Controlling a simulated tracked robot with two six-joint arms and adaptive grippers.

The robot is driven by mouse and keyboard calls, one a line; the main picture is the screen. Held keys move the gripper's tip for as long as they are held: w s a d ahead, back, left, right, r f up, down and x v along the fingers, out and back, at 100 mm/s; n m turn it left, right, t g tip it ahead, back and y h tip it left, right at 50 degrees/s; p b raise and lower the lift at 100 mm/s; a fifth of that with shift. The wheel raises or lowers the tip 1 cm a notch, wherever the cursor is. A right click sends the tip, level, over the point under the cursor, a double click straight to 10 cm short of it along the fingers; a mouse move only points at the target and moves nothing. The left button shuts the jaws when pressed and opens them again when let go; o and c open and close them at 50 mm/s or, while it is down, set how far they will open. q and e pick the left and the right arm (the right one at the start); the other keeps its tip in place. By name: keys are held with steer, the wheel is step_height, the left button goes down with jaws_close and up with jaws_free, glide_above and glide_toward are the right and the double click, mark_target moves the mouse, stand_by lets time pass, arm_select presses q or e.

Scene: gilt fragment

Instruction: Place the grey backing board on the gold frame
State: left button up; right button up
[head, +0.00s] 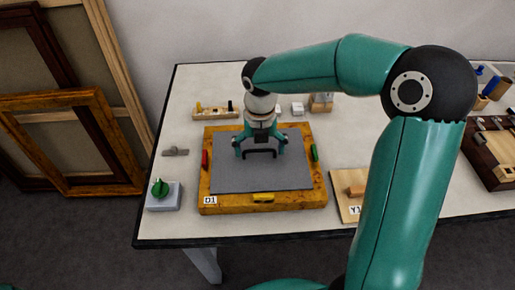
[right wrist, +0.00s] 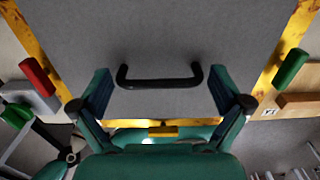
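The grey backing board (head: 230,178) lies flat within the gold frame (head: 285,203) on the table, its edges close inside the frame's border. A black handle (head: 260,153) stands on the board; it also shows in the right wrist view (right wrist: 160,84). My right gripper (head: 260,150) is over the board with its fingers spread, one beyond each end of the handle. In the right wrist view a gap shows between each finger and the handle. The frame carries a red tab (head: 205,159), a green tab (head: 314,152) and a yellow tab (head: 263,198). My left gripper is out of view.
A grey box with a green knob (head: 160,188) stands left of the frame, near a small metal piece (head: 175,152). A wooden rack (head: 215,113) is behind. A wooden board labelled Y1 (head: 347,205) lies to the right. Framed panels (head: 70,140) lean at the left.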

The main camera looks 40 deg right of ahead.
step_height(320, 180, up, 13)
steer(key=p, duration=0.1)
stand_by(0.6)
steer(key=shift+f, duration=0.15)
